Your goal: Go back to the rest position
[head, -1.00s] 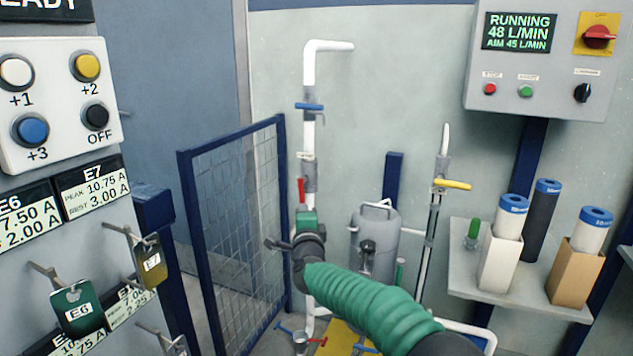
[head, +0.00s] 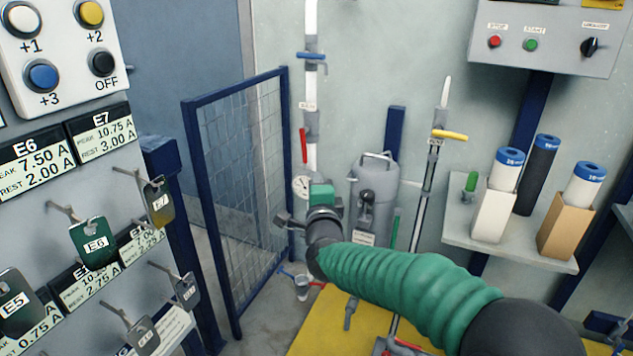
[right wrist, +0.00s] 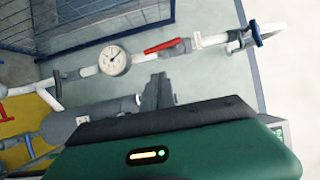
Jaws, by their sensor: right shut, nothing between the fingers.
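My right gripper (head: 282,221) is at the end of my green-sleeved right arm, in the middle of the head view. It is shut and empty, held in the air and pointing left, in front of the mesh gate and the white pipe. In the right wrist view its dark fingers (right wrist: 158,90) are together with nothing held. A pipe with a gauge lies behind them there, and they look clear of it. My left gripper is in neither view.
A blue mesh gate (head: 240,190) stands beyond the gripper. A white pipe (head: 311,80) with a red lever and a grey tank (head: 376,190) are behind the arm. A panel with hanging tags (head: 94,243) is at left. A shelf (head: 470,246) holds filter cartridges at right.

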